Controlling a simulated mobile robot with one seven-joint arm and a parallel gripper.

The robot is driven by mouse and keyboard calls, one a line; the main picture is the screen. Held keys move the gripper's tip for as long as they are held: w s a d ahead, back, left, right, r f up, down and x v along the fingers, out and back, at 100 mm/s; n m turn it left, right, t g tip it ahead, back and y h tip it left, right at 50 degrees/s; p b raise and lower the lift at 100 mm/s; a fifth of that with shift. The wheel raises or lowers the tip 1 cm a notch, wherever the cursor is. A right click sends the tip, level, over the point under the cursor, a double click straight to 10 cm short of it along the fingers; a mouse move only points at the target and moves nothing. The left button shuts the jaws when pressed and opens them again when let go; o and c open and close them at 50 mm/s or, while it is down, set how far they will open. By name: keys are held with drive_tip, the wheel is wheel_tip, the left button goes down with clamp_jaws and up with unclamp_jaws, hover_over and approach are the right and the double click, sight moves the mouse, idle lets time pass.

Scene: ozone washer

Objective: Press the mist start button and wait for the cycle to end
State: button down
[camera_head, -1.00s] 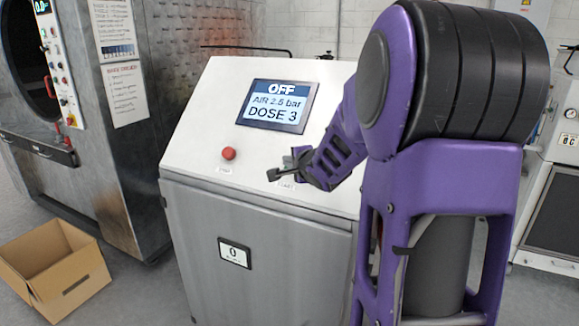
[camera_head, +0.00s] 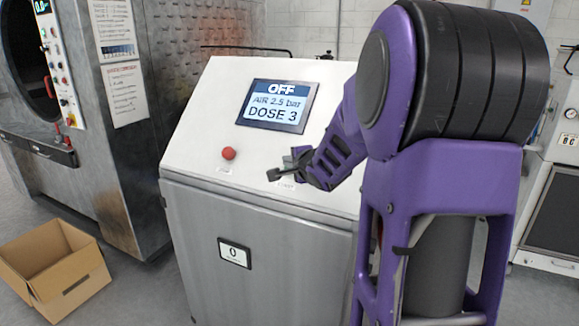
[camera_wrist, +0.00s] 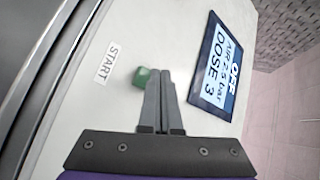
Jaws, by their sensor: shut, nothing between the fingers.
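The green button (camera_wrist: 141,77) sits beside the START label (camera_wrist: 107,63) on the white sloped panel (camera_head: 205,140) in the wrist view. My gripper (camera_wrist: 160,73) is shut and empty. Its fingertips appear right beside the green button in the wrist view; I cannot tell whether they touch it. In the head view my gripper (camera_head: 273,175) is low over the panel, right of the red button (camera_head: 228,153), and partly hides the green button. The screen (camera_head: 278,106) reads OFF, AIR 2.5 bar, DOSE 3; it also shows in the wrist view (camera_wrist: 217,67).
A small counter plate (camera_head: 234,253) on the cabinet front reads 0. An open cardboard box (camera_head: 55,270) lies on the floor at the left. A large metal machine (camera_head: 120,180) with a round opening stands behind it. Another machine (camera_head: 545,215) stands at the right.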

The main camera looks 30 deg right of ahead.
drive_tip(key=shift+d, duration=0.1)
drive_tip(key=shift+w+d+f+p, duration=0.15)
drive_tip(key=shift+w+f+p, duration=0.05)
drive_tip(key=shift+f+p, duration=0.1)
drive_tip(key=shift+w+d+f, duration=0.2)
drive_tip(key=shift+d+f, duration=0.1)
drive_tip(key=shift+f, duration=0.05)
idle(1.1)
drive_tip(key=shift+r, duration=0.15)
drive_tip(key=shift+s+a+r+p, duration=0.4)
drive_tip(key=shift+s+a+r, duration=0.05)
drive_tip(key=shift+a+r, duration=0.05)
idle(0.3)
drive_tip(key=shift+s+a+r, duration=0.55)
drive_tip(key=shift+a+r, duration=0.15)
drive_tip(key=shift+r, duration=0.2)
drive_tip(key=shift+s+a+r, duration=0.5)
drive_tip(key=shift+a+r, duration=0.2)
drive_tip(key=shift+r, duration=0.15)
